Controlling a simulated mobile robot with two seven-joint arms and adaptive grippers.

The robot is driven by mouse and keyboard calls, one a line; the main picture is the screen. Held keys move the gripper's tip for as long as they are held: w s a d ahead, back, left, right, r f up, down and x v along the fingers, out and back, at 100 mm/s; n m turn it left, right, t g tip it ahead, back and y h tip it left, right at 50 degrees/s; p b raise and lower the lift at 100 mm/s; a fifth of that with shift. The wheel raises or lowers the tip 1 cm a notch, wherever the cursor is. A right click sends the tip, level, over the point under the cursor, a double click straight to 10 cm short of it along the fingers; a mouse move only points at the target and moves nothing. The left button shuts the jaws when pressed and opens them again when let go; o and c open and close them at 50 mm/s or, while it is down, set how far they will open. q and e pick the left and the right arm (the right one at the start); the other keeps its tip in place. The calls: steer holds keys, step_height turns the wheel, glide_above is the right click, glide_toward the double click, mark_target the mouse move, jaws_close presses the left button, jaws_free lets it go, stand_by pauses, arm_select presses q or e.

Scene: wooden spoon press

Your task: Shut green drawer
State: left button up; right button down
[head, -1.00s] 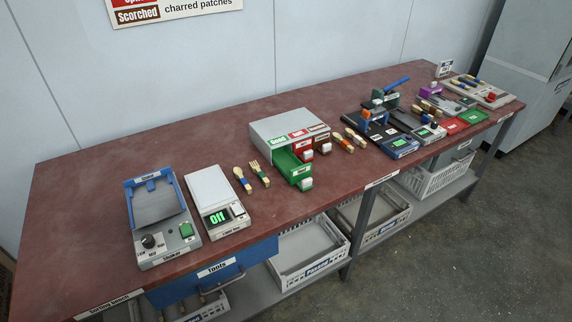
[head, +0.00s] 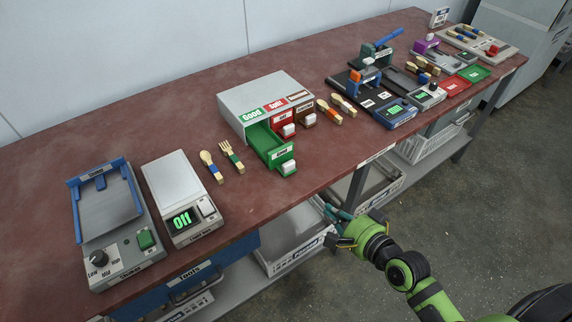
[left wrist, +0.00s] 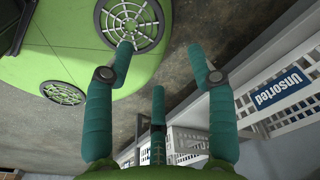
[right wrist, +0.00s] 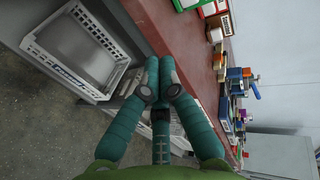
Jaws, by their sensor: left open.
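The green drawer (head: 274,148) sticks out of the front of the grey sorter cabinet (head: 245,97), under its "Good" label, with a white handle (head: 288,167) at its front end. The cabinet's two red and brown drawers are beside it on the right. My right gripper (head: 331,213) is in front of the table edge, below and to the right of the green drawer, clear of it. In the right wrist view its fingers (right wrist: 159,64) are together and empty. My left gripper (left wrist: 161,50) is open and empty; it is outside the head view.
A fork (head: 232,156) and a spoon (head: 211,166) lie left of the drawer, by a white scale (head: 177,190). More spoons lie right of the cabinet. The tabletop before the drawer is clear. White crates (head: 295,248) stand on the lower shelf.

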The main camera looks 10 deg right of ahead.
steer(key=r, duration=0.2)
glide_toward(289, 170)
steer(key=shift+w+a+f+t, duration=0.15)
steer(key=shift+w+f, duration=0.25)
steer(key=shift+f, duration=0.2)
steer(key=shift+w+a+f+t, duration=0.1)
steer(key=shift+w+f+t, duration=0.05)
steer(key=shift+w+f, duration=0.4)
steer(key=shift+r+p+x, duration=0.2)
steer(key=shift+p+x, duration=0.1)
steer(key=shift+x, duration=0.7)
steer(key=shift+r+p+x, duration=0.2)
steer(key=shift+p+x, duration=0.05)
steer(key=shift+x, duration=0.8)
arm_select(q)
steer(key=shift+s+r, duration=0.2)
steer(key=shift+r, duration=0.25)
arm_select(e)
steer(key=shift+w+a, duration=0.1)
